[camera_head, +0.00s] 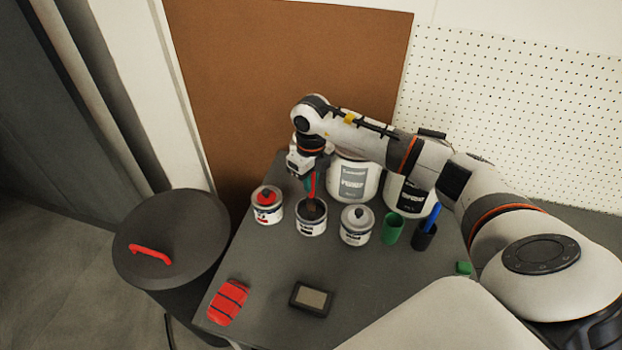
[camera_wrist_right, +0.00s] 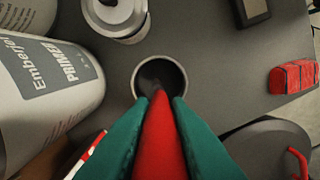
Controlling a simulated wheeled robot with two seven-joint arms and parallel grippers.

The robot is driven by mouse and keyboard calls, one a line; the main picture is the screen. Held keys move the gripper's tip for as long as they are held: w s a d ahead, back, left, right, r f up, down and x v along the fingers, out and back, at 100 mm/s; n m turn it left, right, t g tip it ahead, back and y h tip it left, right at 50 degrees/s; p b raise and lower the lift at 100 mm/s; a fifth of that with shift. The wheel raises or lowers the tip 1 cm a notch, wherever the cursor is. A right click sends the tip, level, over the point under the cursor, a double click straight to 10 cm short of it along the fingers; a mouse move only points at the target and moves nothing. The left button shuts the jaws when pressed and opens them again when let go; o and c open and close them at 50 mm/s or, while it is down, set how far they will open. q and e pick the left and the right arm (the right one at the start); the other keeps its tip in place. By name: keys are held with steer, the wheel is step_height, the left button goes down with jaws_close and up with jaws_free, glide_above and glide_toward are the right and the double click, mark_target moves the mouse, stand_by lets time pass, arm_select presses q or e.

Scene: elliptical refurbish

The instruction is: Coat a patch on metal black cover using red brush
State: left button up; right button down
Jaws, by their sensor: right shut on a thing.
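My right gripper (camera_head: 313,188) is shut on the red brush (camera_wrist_right: 164,137), between its green fingers in the right wrist view. The brush points down into an open can (camera_head: 311,225) with a dark inside, which also shows in the right wrist view (camera_wrist_right: 138,92). The brush tip is at or inside the can mouth; how deep I cannot tell. The black cover (camera_head: 190,235), a round lid with a red handle, lies to the left of the table, and part of it shows in the right wrist view (camera_wrist_right: 262,148). My left gripper is not in view.
On the grey table (camera_head: 262,275) stand a can with a red top (camera_head: 267,205), a grey-topped can (camera_head: 356,224), a large primer bucket (camera_head: 353,180), a green cup (camera_head: 393,229) and a dark cup (camera_head: 424,236). A red striped block (camera_head: 229,301) and dark framed pad (camera_head: 311,299) lie in front.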

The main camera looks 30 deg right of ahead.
steer(key=shift+f+b, duration=0.4)
steer(key=shift+f, duration=0.1)
stand_by(1.2)
steer(key=shift+r, duration=0.1)
steer(key=shift+r+p, duration=2.35)
steer(key=shift+r, duration=1.15)
